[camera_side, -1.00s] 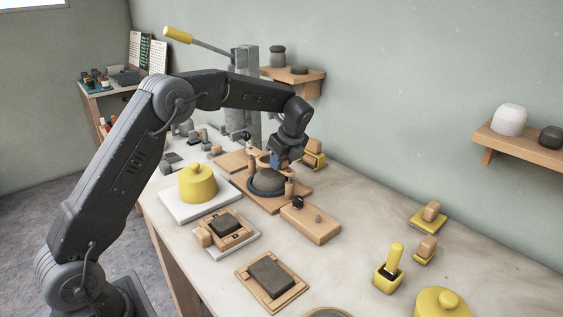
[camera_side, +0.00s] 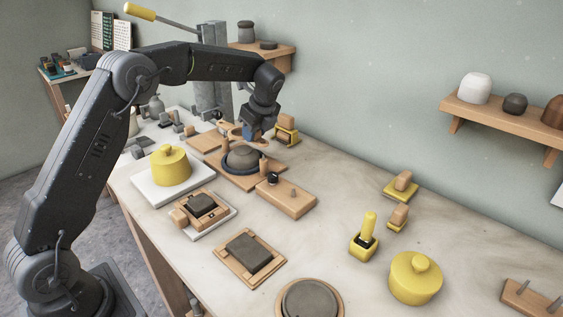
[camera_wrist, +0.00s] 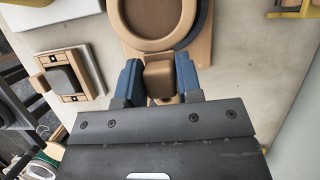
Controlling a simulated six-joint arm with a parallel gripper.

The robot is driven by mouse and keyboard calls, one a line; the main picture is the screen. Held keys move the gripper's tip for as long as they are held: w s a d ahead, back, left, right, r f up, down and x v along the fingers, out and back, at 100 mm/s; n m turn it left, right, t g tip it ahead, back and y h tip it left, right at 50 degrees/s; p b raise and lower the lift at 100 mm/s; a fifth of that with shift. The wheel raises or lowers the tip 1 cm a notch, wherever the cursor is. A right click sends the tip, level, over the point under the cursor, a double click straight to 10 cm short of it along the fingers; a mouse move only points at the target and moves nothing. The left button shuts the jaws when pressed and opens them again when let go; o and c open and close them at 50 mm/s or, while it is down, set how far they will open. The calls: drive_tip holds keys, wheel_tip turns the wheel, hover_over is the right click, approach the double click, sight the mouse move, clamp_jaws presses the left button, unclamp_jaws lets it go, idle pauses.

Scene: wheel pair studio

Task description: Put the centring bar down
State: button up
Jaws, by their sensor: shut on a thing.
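My gripper (camera_wrist: 158,85) has its blue fingers shut on a tan wooden block, which I take to be the centring bar (camera_wrist: 159,72). In the wrist view a wide tan round rim with a brown middle lies just beyond the block; I cannot tell whether it is joined to it. In the side view my gripper (camera_side: 251,133) is above and behind the dark round wheel (camera_side: 228,170), which carries a grey lump (camera_side: 242,156). A short wooden post (camera_side: 263,166) stands at the wheel's edge. The fingers hide part of the held piece.
A yellow lidded pot (camera_side: 171,169) stands on a white slab left of the wheel. A wooden block with a dark knob (camera_side: 287,200) is in front. Framed grey slabs (camera_side: 249,254) lie nearer. A grey column (camera_side: 211,95) rises behind.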

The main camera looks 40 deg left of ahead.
drive_tip(key=n, duration=0.1)
drive_tip(key=d+n+g, duration=0.1)
drive_tip(key=shift+s+n, duration=0.3)
drive_tip(key=s+d+r+m+t+h, duration=0.1)
drive_tip(key=s+d+r+m+h, duration=0.2)
drive_tip(key=m, duration=0.9)
drive_tip(key=s+d+r+m+t+h, duration=0.1)
drive_tip(key=s+d+m+h, duration=0.2)
drive_tip(key=m, duration=0.8)
drive_tip(key=s+d+r+m+t+h, duration=0.1)
drive_tip(key=d+m+h, duration=0.3)
drive_tip(key=m, duration=0.8)
drive_tip(key=shift+n+y, duration=0.3)
drive_tip(key=shift+y, duration=0.4)
drive_tip(key=shift+w+d+f, duration=0.5)
drive_tip(key=shift+d+f, duration=1.25)
drive_tip(key=shift+d, duration=0.2)
drive_tip(key=shift+w+d+f, duration=0.5)
drive_tip(key=shift+d+f, duration=1.3)
drive_tip(key=shift+d, duration=0.2)
drive_tip(key=shift+w+d+f, duration=0.5)
drive_tip(key=shift+d+f, duration=1.25)
drive_tip(key=shift+d, duration=0.2)
drive_tip(key=shift+f, duration=0.1)
